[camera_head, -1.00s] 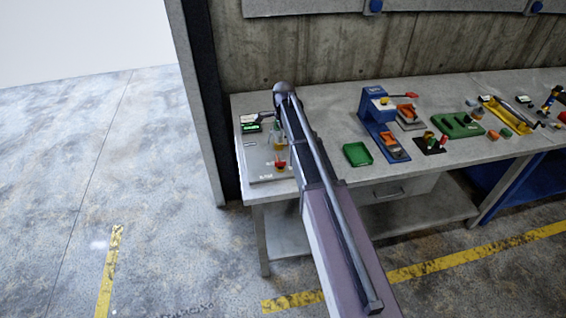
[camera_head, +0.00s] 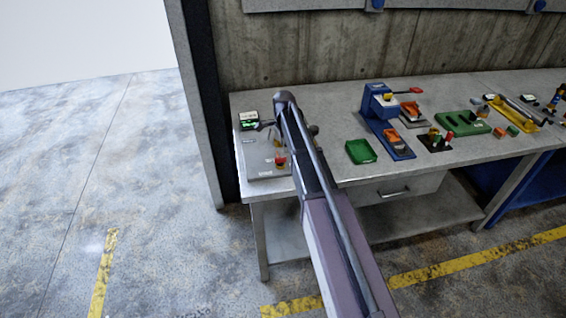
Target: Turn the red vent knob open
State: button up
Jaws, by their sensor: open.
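The red vent knob (camera_head: 280,161) stands on a grey panel (camera_head: 258,171) at the left end of the workbench. My arm reaches up from the lower right and bends over the bench beside the panel.
A small unit with a green-lit display (camera_head: 249,122) stands at the panel's back. A green tray (camera_head: 361,151) and a blue press-like fixture (camera_head: 381,104) stand right of my arm. More fixtures continue rightward. A dark post (camera_head: 215,130) rises beside the bench's left end.

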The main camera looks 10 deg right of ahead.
aim_at(284, 157)
jog(key=shift+f+b, duration=3.05)
jog(key=shift+f, duration=0.25)
grip_shut()
jog(key=shift+a, duration=0.15)
